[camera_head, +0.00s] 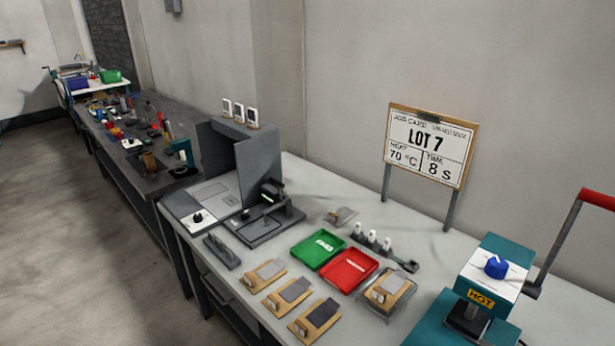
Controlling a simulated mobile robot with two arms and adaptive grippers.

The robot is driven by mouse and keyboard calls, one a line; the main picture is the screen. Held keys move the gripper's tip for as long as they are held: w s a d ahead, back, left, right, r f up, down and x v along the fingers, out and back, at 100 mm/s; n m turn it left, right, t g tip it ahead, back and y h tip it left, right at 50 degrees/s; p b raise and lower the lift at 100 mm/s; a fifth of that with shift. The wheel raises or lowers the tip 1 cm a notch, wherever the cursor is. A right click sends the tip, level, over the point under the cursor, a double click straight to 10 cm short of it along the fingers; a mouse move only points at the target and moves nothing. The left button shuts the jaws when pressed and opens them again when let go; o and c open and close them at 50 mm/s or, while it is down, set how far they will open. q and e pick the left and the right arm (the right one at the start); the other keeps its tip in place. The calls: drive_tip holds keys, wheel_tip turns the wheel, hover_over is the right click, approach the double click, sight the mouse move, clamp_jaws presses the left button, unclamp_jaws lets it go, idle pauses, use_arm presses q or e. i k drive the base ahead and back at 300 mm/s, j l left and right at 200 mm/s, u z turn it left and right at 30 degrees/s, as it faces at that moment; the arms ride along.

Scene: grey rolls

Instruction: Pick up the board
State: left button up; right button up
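Several small tan boards with grey patches lie on the light worktable. Three form a slanting row near its front edge: a left board (263,275), a middle board (288,297) and a right board (314,320). Another board (386,290) sits in a wire-like holder right of the red tray. A larger board, the job card reading LOT 7, 70 °C, 8 S (430,147), stands upright on two legs at the back. I cannot tell which board the task names. Neither of my grippers is in view.
A green tray (318,249) and red tray (350,270) lie mid-table. A teal press marked HOT (490,283) with a red-handled lever stands at right. A grey screened station (240,165) stands at left. A cluttered dark bench (125,165) extends behind; open floor (70,240) lies left.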

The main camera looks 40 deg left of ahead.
sight(309, 325)
drive_tip(key=k+j+u, duration=0.45)
drive_tip(key=j, duration=0.25)
drive_tip(key=k+j+u, duration=0.25)
drive_tip(key=j, duration=0.15)
